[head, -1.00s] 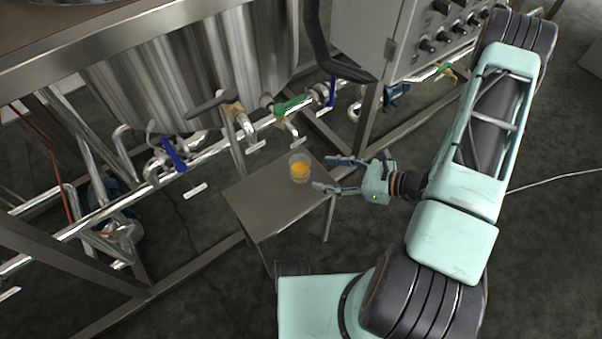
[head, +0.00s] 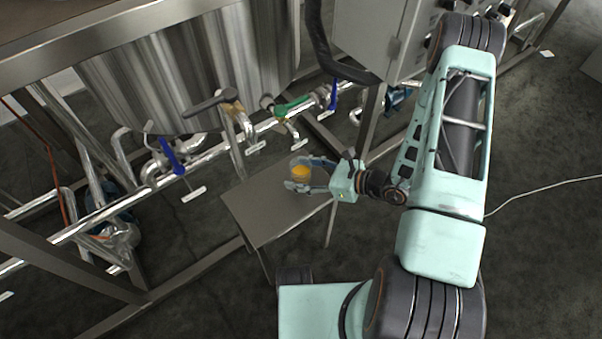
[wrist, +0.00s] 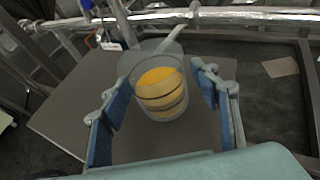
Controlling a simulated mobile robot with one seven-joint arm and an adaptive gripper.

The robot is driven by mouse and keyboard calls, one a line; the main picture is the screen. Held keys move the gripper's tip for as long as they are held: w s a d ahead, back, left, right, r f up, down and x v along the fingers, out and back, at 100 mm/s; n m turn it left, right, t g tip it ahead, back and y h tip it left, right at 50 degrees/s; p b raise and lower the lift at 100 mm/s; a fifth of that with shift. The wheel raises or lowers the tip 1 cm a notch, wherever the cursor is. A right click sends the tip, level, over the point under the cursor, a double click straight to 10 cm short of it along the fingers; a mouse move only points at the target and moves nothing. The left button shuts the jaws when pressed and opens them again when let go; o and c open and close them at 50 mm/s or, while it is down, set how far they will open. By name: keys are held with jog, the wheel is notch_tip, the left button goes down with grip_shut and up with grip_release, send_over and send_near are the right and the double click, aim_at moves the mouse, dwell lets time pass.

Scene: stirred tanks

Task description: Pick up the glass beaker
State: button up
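The glass beaker (head: 301,172) holds a yellow-orange liquid and stands upright on a small grey metal table (head: 262,211), near its far right corner. My gripper (head: 298,174) reaches in from the right, low beside the tabletop, with its fingers on either side of the beaker. In the wrist view the beaker (wrist: 158,88) is between the two blue-padded fingers. A gap shows between the beaker and the pads, so the gripper is open around it. In the head view a finger partly hides the beaker's lower part.
Behind the table is a large steel tank (head: 190,70) with pipes and valves, including a green-handled valve (head: 292,107) and a blue-handled valve (head: 172,156). A grey control cabinet (head: 372,35) stands at the upper right. The table's front left is clear.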

aim_at(301, 166)
jog(key=c, duration=1.2)
jog(key=shift+r+p, duration=0.65)
jog(key=shift+r, duration=0.15)
notch_tip(301, 166, up, 2)
jog(key=shift+s+r+p, duration=0.1)
jog(key=shift+r+p, duration=0.1)
jog(key=shift+p, duration=0.65)
jog(key=s+d+r+p, duration=0.1)
jog(key=s+r, duration=0.2)
jog(key=s, duration=0.1)
jog(key=s+d+r+p, duration=0.2)
jog(key=s+r, duration=0.1)
jog(key=s, duration=0.1)
jog(key=s+d+r+p, duration=0.1)
jog(key=s+r+p, duration=0.1)
jog(key=s, duration=0.3)
jog(key=shift+d+r, duration=0.3)
jog(key=shift+r, duration=0.2)
